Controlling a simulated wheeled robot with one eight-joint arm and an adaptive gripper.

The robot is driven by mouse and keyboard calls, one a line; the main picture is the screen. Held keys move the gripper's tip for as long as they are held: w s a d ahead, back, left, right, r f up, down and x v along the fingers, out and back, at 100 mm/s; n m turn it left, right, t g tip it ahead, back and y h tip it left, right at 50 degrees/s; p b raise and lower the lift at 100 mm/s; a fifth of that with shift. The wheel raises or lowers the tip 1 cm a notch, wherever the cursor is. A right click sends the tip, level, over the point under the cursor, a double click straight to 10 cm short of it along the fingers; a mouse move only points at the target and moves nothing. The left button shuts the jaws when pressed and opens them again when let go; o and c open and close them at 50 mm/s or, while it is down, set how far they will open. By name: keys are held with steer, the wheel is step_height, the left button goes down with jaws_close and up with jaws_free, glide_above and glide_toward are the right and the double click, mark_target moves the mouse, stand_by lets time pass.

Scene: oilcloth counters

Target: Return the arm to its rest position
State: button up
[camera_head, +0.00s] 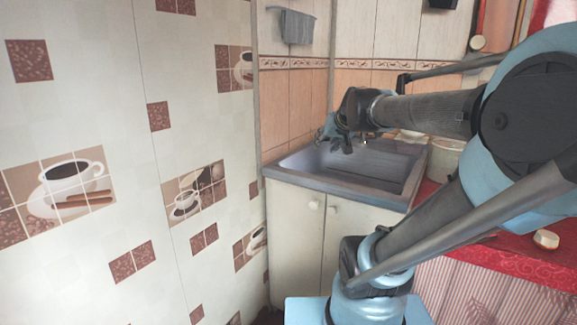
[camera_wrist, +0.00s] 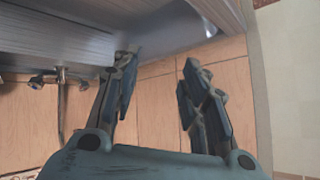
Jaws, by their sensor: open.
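My arm reaches in from the right edge of the head view, out over the grey sink (camera_head: 300,178). My gripper (camera_head: 335,132) is at the arm's far end, above the back left part of the sink. In the wrist view my gripper (camera_wrist: 160,75) has its two dark fingers spread apart, with nothing between them. The sink's grey basin (camera_wrist: 180,35) shows beyond the fingertips at the top of that view. How far the fingers are from the sink or tap cannot be told.
A metal tap (camera_wrist: 60,78) with handles shows left of the fingers in the wrist view. White cabinet doors (camera_head: 325,245) stand below the sink. A tiled wall panel (camera_head: 120,160) stands at left. A red-covered counter (camera_head: 510,262) at right holds a small round item (camera_head: 546,239).

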steer(key=s+a+f+g, duration=0.2)
steer(key=s+a+f, duration=0.2)
steer(key=s+f, duration=0.85)
steer(key=s+d+f+g+h, duration=0.2)
steer(key=s+d+f+g, duration=0.3)
steer(key=s+d+f, duration=0.4)
steer(key=shift+s+d+f+g+h, duration=0.2)
steer(key=shift+s+d+g+h, duration=0.15)
steer(key=shift+s+d, duration=0.5)
steer(key=shift+w, duration=0.1)
steer(key=shift+w+d+f, duration=0.1)
steer(key=shift+w+f, duration=0.1)
steer(key=shift+w, duration=0.2)
steer(key=shift+o, duration=0.6)
